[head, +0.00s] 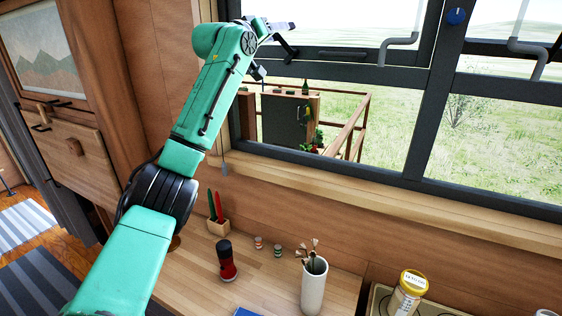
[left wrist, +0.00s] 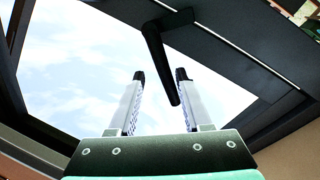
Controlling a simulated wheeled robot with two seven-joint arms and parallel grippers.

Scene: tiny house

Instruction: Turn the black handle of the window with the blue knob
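The blue knob (head: 456,16) sits on the dark upright post between window panes, at the top right of the head view. My left gripper (head: 290,26) is raised at the upper left part of the window. In the left wrist view its two fingers (left wrist: 160,76) are apart and hold nothing. A black handle (left wrist: 160,62) hangs from the dark window frame there. Its free end appears in the gap between the fingers, closer to the right one; I cannot tell whether they touch. In the head view a dark bent piece (head: 287,50) beside the gripper looks like this handle. My right gripper is out of view.
Two grey bent handles (head: 398,46) (head: 527,46) hang on the window farther right. A wooden cabinet stands left.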

